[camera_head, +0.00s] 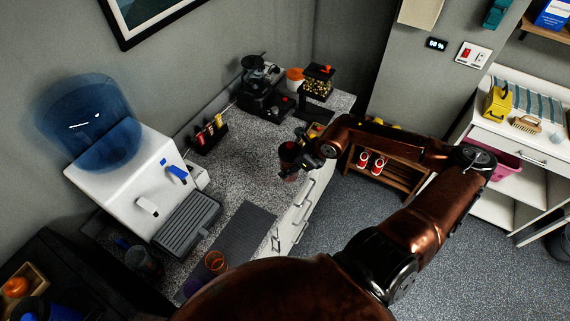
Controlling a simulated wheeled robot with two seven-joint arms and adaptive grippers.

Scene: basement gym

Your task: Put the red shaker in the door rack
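A dark red, see-through cup-like vessel (289,157), which looks like the red shaker, is at the right edge of the speckled counter. My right gripper (303,163) is at its right side, with its fingers against it, and appears shut on it. The fingers are small and dark, and partly cover the shaker. I cannot tell whether the shaker touches the counter. No door rack can be made out clearly. My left gripper is not in view.
The counter (241,182) holds a water dispenser (125,185), a small bottle rack (209,134), a black coffee machine (262,88) and an orange-rimmed cup (215,262). White drawer fronts (290,229) lie below. A wooden shoe rack (390,178) stands behind my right forearm. Open floor lies right.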

